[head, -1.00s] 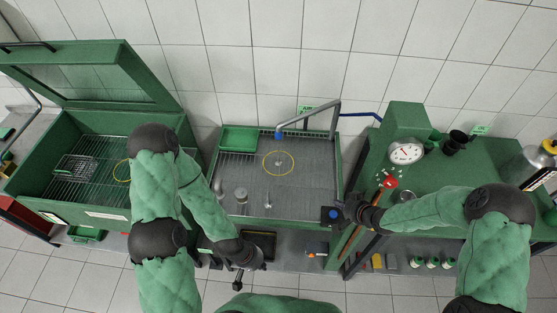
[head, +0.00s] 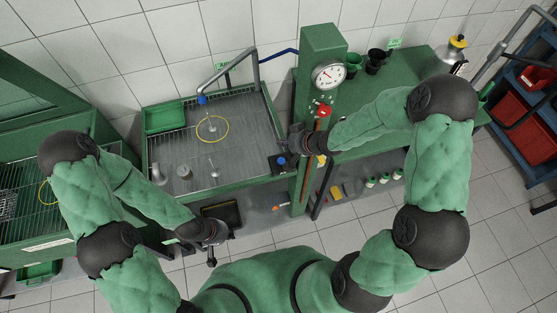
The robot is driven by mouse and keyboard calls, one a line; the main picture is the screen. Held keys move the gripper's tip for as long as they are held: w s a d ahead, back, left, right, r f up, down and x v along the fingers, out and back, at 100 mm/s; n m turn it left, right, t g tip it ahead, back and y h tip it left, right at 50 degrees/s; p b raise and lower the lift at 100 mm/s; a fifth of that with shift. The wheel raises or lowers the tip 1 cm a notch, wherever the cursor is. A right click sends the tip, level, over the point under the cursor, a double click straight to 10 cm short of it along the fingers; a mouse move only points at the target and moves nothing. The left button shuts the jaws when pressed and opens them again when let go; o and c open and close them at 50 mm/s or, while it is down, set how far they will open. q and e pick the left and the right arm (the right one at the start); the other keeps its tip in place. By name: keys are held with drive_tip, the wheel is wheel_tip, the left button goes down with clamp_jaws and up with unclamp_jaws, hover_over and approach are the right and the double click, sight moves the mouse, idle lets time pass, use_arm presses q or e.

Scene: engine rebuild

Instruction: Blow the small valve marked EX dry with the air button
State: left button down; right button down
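A small metal valve (head: 211,125) seems to stand inside a yellow ring on the metal drain tray (head: 240,112), below the blue-tipped air nozzle (head: 202,100). Another small valve-like part (head: 214,171) is nearer the tray's front; no EX mark is readable. The blue air button (head: 281,161) is on a dark box at the tray's right front corner. My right gripper (head: 290,146) is just behind and right of the button; contact cannot be made out. My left gripper (head: 211,248) is in front of the tray, away from the valves, with no object visible in it.
A green post with a gauge (head: 328,76) and red knob rises right of the tray. A wire-rack cabinet (head: 25,190) is at the left.

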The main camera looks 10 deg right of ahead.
drive_tip(key=shift+f, duration=0.1)
idle(0.3)
drive_tip(key=b, duration=0.8)
hover_over(279, 158)
drive_tip(key=s+d, duration=0.1)
drive_tip(key=s, duration=0.1)
wheel_tip(279, 158, down, 7)
drive_tip(key=shift+w+d+f, duration=0.1)
drive_tip(key=shift+d+f, duration=0.05)
drive_tip(key=shift+f, duration=0.05)
drive_tip(key=shift+f+b, duration=0.45)
drive_tip(key=shift+f, duration=0.15)
drive_tip(key=shift+f, duration=0.35)
drive_tip(key=shift+f+b, duration=0.4)
drive_tip(key=shift+f, duration=0.2)
idle(1.0)
drive_tip(key=shift+r+p, duration=1)
drive_tip(key=shift+p, duration=0.15)
